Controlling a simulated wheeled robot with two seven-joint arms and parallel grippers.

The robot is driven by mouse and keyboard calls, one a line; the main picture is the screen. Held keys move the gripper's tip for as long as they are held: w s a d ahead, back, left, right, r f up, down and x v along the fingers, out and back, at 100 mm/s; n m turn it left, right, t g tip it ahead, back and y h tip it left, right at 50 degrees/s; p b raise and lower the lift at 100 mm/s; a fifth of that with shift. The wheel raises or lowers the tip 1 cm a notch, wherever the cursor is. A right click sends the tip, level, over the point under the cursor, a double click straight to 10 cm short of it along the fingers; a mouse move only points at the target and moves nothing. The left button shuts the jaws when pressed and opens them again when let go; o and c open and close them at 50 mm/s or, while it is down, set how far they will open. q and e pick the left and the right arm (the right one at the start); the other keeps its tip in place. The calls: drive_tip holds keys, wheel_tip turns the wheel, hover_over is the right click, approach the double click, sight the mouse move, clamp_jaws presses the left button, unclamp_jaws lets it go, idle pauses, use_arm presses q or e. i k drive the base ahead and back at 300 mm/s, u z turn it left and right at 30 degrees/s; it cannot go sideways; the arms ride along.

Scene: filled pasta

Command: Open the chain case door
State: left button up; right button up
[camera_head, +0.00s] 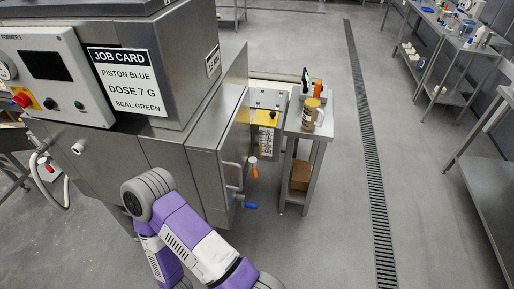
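The steel machine has a lower case at its right end. A steel panel (204,172) there, with a bar handle (234,178) at its right, looks like the chain case door. I cannot tell clearly whether it is shut or slightly ajar. An orange-tipped lever (254,171) and a blue-tipped lever (250,206) show just right of the handle. A purple and white arm of mine reaches up from the bottom, its grey joint in front of the machine's lower front. I see no gripper fingers, and nothing of mine visibly touches the handle.
A small steel stand (307,148) beside the case holds a mug (312,114) and bottles, with a brown box (301,175) on its lower shelf. A job card (122,78) is on the machine. Open floor with a drain grate (370,150) lies to the right, before steel benches.

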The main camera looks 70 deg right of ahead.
sight(233, 149)
drive_tip(key=z, duration=2.3)
drive_tip(key=i, duration=0.5)
drive_tip(key=u, duration=0.5)
drive_tip(key=k, duration=0.35)
drive_tip(key=z, duration=0.4)
